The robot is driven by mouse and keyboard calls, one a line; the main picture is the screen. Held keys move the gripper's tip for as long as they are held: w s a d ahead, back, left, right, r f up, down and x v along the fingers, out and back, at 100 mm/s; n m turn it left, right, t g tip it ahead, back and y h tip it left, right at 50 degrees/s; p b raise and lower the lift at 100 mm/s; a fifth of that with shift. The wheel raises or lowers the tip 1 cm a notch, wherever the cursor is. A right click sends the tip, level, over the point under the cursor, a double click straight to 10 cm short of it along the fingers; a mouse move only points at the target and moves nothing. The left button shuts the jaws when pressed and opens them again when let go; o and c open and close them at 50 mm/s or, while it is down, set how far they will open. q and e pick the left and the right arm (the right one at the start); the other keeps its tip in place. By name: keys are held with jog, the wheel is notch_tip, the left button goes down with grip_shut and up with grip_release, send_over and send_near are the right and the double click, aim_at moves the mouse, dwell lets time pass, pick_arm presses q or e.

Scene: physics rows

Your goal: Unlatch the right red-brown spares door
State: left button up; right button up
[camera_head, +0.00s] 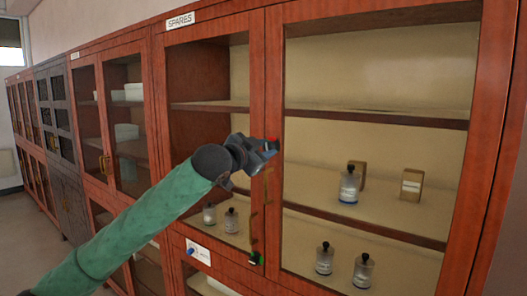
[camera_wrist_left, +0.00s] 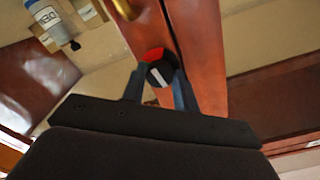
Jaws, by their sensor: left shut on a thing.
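The right red-brown spares door (camera_head: 492,110) has a large glass pane and stands shut beside the left spares door (camera_head: 257,70). A black latch knob with red and white marks (camera_wrist_left: 158,70) sits at the seam between the doors; its red part (camera_head: 273,140) shows in the head view. My left gripper (camera_head: 268,147) is shut on this knob, with one finger on each side of it in the left wrist view (camera_wrist_left: 160,82). The fingers partly hide the knob. A lower latch with a green mark (camera_head: 256,258) sits at the seam's lower end. My right gripper is out of view.
Brass handles (camera_head: 254,228) stand out below my left gripper. Behind the glass, shelves hold bottles (camera_head: 349,186) and small boxes (camera_head: 411,184). More red-brown cabinets (camera_head: 100,120) and a grey one (camera_head: 62,150) run along the wall at left. Floor (camera_head: 25,235) shows at lower left.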

pick_arm(q)
jog(key=shift+f+n, duration=0.1)
jog(key=shift+n, duration=0.4)
jog(key=n, duration=0.2)
jog(key=shift+n+b, duration=0.3)
jog(key=n, duration=0.2)
jog(key=shift+n, duration=1.3)
jog(key=shift+r+n, duration=0.2)
jog(key=shift+n, duration=0.7)
jog(key=n+p, duration=0.1)
jog(key=n, duration=0.1)
jog(key=shift+n, duration=0.7)
jog(key=shift+n+p, duration=0.4)
jog(key=shift+n, duration=1)
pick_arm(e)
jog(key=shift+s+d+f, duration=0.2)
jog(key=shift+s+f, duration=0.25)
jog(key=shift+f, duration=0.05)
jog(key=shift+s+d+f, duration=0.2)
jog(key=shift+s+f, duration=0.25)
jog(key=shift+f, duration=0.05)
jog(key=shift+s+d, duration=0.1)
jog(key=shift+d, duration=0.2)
